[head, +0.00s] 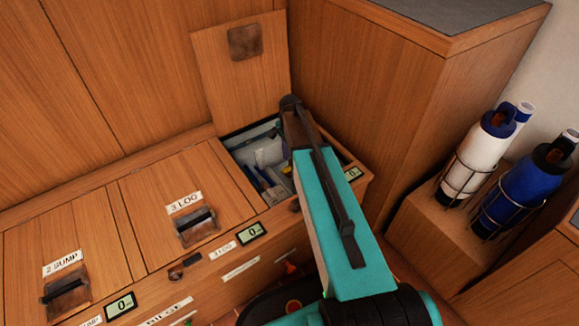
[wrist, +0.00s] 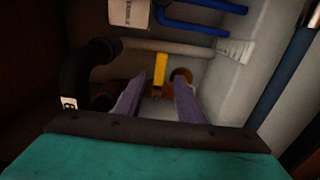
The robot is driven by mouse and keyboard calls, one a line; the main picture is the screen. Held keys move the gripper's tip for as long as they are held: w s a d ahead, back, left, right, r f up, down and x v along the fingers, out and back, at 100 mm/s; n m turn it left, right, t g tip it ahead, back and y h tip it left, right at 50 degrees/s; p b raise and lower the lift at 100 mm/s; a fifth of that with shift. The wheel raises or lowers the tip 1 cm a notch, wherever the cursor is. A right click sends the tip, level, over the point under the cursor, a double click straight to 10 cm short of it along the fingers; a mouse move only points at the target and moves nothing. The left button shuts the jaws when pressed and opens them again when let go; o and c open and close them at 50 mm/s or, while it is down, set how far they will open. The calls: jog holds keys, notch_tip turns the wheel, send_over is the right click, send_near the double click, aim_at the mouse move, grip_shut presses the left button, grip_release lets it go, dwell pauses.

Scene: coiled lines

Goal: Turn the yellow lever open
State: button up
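The yellow lever (wrist: 160,68) shows in the wrist view as a short upright yellow bar, in front of a grey pipe (wrist: 185,48). A small brass-coloured part (wrist: 157,93) shows at its lower end. My gripper (wrist: 155,84) is open, its two pale purple fingers apart. The lever appears in the gap between the fingertips; I cannot tell how far beyond them it is. No contact is visible. In the head view my teal arm reaches down by the open compartment at the right, and the lever and my gripper are hidden there.
A black bent hose (wrist: 78,75) stands close to the left of the fingers. Blue pipes (wrist: 195,24) run above. A pale wall (wrist: 240,75) bounds the right. In the head view a raised wooden lid (head: 235,85) leans behind the compartment; two bottles (head: 475,155) stand in racks at right.

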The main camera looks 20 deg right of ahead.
jog(key=shift+f+b, duration=0.45)
jog(key=shift+f, duration=1.35)
grip_shut()
